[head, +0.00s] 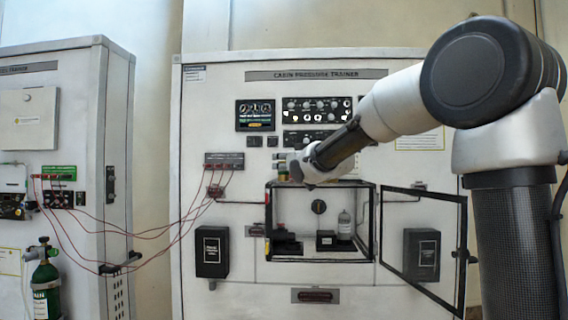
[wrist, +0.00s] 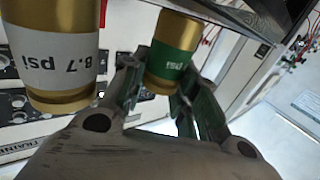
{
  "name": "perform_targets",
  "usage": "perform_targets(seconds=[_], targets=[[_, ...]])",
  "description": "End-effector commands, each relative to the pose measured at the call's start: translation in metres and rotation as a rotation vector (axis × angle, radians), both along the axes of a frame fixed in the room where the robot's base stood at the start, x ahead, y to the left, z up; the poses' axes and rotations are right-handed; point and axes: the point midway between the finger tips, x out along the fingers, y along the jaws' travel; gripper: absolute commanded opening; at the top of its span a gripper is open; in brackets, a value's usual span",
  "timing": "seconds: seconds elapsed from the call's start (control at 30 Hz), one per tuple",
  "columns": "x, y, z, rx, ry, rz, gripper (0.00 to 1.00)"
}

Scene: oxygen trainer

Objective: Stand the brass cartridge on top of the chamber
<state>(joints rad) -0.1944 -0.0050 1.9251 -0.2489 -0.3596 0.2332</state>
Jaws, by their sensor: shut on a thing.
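The chamber (head: 376,222) is a dark-framed box on the front of the central panel, its door (head: 465,250) swung open to the right. My gripper (head: 299,168) is at the chamber's top left edge. In the wrist view, my gripper (wrist: 160,76) is shut on a brass cartridge with a green label (wrist: 174,54), which lies between the fingers. A second brass cartridge, with a white "8.7 psi" label (wrist: 52,55), is close beside the left finger, outside the grip. The wrist view is upside down. I cannot tell whether the held cartridge touches the chamber's top.
Inside the chamber are a pale bottle (head: 344,225) and dark blocks (head: 326,241). Red hoses (head: 165,228) run from the left cabinet to the panel. A green cylinder (head: 46,283) stands at the lower left. The open door takes up the room right of the chamber.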

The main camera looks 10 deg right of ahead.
Motion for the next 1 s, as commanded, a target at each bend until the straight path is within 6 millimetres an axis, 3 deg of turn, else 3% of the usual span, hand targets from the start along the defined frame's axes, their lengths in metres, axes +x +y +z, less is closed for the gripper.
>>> perform_targets(seconds=[0.17,0.2,0.23,0.63,0.77,1.0], targets=[[0.000,0.000,-0.002,0.001,0.000,0.000,0.00],[0.000,0.000,-0.003,0.001,0.001,0.000,0.33],[0.000,0.000,-0.003,0.001,0.001,0.000,0.39],[-0.003,-0.001,0.001,0.000,-0.001,0.000,0.39],[-0.023,-0.007,0.001,0.000,-0.001,-0.001,0.39],[-0.076,-0.022,0.001,0.001,-0.002,-0.001,0.39]])
